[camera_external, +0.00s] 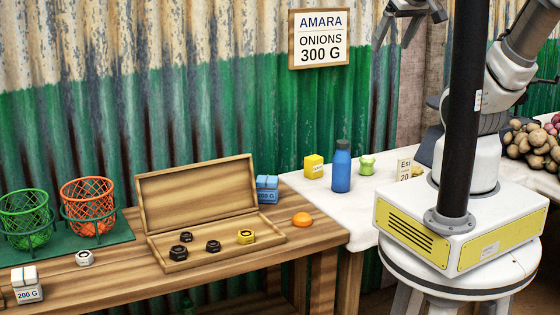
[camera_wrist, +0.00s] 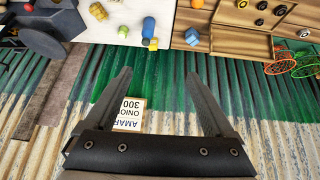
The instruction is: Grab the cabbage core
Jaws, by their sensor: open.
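A small light-green lobed piece (camera_external: 367,165), which looks like the cabbage core, sits on the white tabletop behind and right of a blue bottle (camera_external: 341,167). It also shows small near the top of the wrist view (camera_wrist: 123,31). My gripper (camera_external: 395,45) is raised high in front of the corrugated wall, well above the table and apart from the green piece. In the wrist view my gripper (camera_wrist: 158,73) has its two fingers spread wide with nothing between them.
Potatoes (camera_external: 532,140) lie far right.

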